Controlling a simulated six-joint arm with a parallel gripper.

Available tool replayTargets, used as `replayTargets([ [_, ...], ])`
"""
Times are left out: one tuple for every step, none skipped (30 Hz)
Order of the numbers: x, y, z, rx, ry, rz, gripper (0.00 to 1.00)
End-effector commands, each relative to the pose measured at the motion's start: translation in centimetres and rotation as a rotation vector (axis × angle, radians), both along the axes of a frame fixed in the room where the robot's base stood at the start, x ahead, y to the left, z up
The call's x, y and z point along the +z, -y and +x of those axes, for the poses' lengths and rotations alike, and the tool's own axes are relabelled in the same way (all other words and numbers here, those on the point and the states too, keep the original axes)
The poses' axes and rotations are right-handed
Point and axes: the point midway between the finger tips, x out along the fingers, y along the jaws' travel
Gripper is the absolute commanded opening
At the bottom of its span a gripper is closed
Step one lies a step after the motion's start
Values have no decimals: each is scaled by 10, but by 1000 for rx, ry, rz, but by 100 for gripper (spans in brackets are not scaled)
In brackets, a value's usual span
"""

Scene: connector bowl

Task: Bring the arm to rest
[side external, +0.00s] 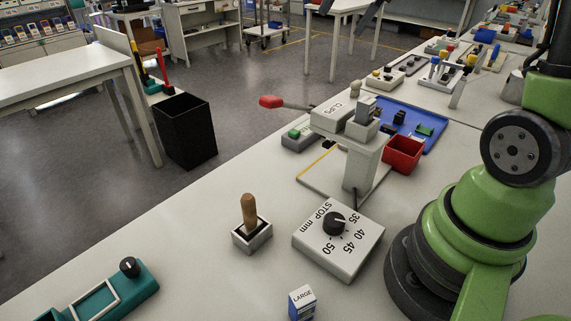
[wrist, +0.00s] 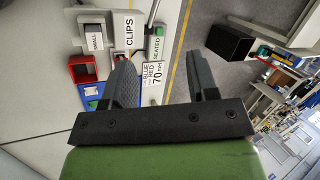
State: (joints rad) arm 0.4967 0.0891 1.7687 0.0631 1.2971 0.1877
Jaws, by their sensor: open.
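My gripper (wrist: 158,60) shows in the wrist view with its two dark fingers spread apart. Nothing is between them. Beyond the fingers, the bench top with the CLIPS fixture lies on the left and the grey floor on the right. In the side external view my green arm stands at the right edge of the bench. Its upper part runs out of the top of the picture, so the gripper is hidden there.
The CLIPS fixture (side external: 340,122) with a red-tipped lever stands mid-bench, beside a red bin (side external: 403,153) and blue tray (side external: 428,128). Nearer are a STOP mm dial box (side external: 350,253), a wooden-handled block (side external: 251,234), a LARGE box (side external: 302,303) and a teal unit (side external: 139,279).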

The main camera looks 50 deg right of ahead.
Motion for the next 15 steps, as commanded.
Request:
replayTargets([
  [8,-21,-13,82,39,-53,54],
  [10,-31,-21,127,62,-86,54],
  [13,-43,-32,190,93,-127,54],
  [14,-52,-41,235,116,-157,54],
  [14,-60,-50,280,141,-187,54],
  [14,-70,-62,340,174,-226,54],
  [13,-76,-71,383,198,-253,54],
  [12,-82,-79,424,224,-280,54],
  [10,-89,-90,476,256,-312,54],
  [8,-93,-97,512,279,-335,54],
  [6,-96,-104,544,301,-355,54],
  [3,-100,-112,583,326,-379,54],
  [1,-102,-117,608,345,-395,54],
  [-1,-103,-121,631,359,-410,54],
  [-4,-105,-126,654,377,-425,54],
])
